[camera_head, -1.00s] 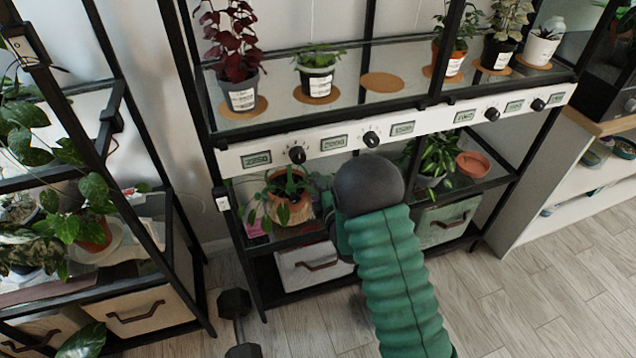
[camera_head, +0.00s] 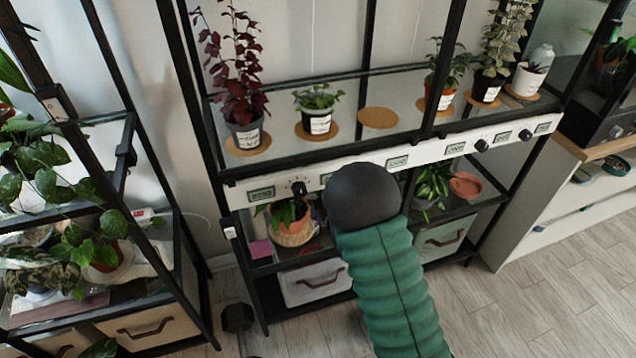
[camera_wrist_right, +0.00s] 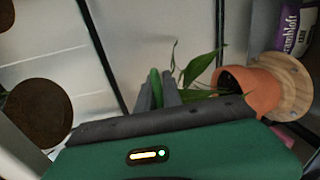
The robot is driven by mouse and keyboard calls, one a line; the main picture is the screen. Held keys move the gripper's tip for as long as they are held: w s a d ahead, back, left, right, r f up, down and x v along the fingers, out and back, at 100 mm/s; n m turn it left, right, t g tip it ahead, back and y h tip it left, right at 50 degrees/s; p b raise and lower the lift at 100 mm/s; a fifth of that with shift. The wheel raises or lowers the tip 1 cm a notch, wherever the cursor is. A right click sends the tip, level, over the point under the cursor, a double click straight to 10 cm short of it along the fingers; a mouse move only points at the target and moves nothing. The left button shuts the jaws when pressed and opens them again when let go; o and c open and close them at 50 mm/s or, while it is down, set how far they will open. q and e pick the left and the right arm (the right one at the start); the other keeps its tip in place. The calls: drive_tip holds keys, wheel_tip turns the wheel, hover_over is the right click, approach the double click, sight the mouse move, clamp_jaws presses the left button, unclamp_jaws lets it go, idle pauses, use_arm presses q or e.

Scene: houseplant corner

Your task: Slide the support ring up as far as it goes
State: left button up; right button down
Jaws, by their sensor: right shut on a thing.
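A leafy plant (camera_head: 288,212) grows in a terracotta pot (camera_head: 294,232) on the lower shelf. In the right wrist view the pot (camera_wrist_right: 252,92) lies sideways in the picture, with leaves (camera_wrist_right: 195,72) reaching toward my fingers. My right gripper (camera_wrist_right: 156,90) is shut, its dark fingers on a narrow green piece (camera_wrist_right: 155,78) that looks to be part of the support ring. The ring's full outline is hidden. In the head view my dark wrist and green arm cover the right gripper. My left gripper is out of view.
The white control strip (camera_head: 410,158) with knobs and the glass shelf (camera_head: 350,118) with several potted plants are above the lower shelf. A black post (camera_head: 172,80) stands at left. A terracotta saucer (camera_head: 466,186) lies on the lower shelf, right of my arm.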

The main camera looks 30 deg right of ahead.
drive_tip(key=c, duration=1.5)
unclamp_jaws()
drive_tip(key=p+v, duration=1.2)
drive_tip(key=v, duration=0.4)
drive_tip(key=shift+s, duration=0.4)
